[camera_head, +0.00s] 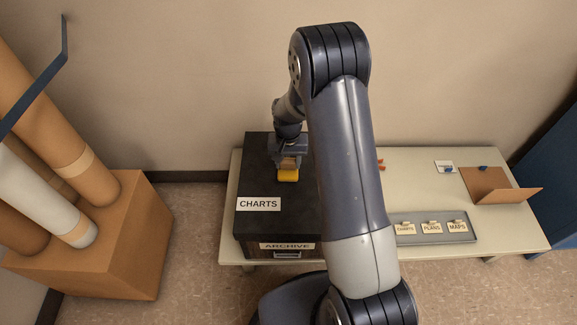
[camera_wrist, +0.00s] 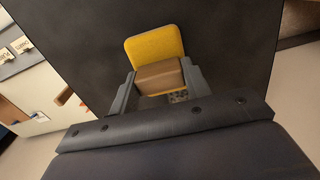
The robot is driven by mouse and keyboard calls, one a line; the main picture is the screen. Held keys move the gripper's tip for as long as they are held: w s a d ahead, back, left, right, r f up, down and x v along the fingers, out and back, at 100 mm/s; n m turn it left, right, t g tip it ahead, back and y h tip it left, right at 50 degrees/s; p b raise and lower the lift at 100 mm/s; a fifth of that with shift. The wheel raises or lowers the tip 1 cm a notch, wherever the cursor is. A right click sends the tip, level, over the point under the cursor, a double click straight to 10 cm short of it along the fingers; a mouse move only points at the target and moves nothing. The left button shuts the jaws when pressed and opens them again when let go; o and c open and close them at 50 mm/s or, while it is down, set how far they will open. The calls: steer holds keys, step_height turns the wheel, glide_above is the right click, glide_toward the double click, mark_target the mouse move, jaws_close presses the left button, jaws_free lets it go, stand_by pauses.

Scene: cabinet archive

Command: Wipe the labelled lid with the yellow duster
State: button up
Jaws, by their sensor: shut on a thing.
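The yellow duster (camera_wrist: 156,46) has a yellow pad and a brown block handle (camera_wrist: 157,76). My gripper (camera_wrist: 155,90) is shut on the brown handle. In the head view the duster (camera_head: 288,175) is over the dark lid (camera_head: 262,225), towards its back middle. I cannot tell for sure whether the pad touches the lid. The lid is black, on an archive box, with a white CHARTS label (camera_head: 258,204) at its front left. My gripper (camera_head: 289,160) is above the lid's back part. My arm hides the right side of the lid. The dark lid (camera_wrist: 80,35) fills most of the wrist view.
The box stands on a pale table (camera_head: 400,170). A grey tray (camera_head: 432,239) with CHARTS, PLANS and MAPS cards lies at the table's front right. An open brown folder (camera_head: 490,185) lies farther right. A cardboard box (camera_head: 125,240) with several tubes stands left.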

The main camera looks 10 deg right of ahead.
steer(key=shift+w+d+b, duration=0.15)
steer(key=shift+w+d, duration=0.25)
steer(key=shift+w, duration=1.4)
steer(key=shift+w+d+b, duration=0.1)
steer(key=shift+w+d, duration=0.35)
steer(key=shift+w, duration=1.35)
steer(key=shift+w+d+b, duration=0.15)
steer(key=shift+w+d, duration=0.25)
steer(key=shift+w, duration=1.4)
step_height(320, 180, up, 6)
steer(key=p, duration=0.3)
steer(key=shift+p, duration=0.3)
steer(key=shift+r+p, duration=0.9)
steer(key=shift+r, duration=0.65)
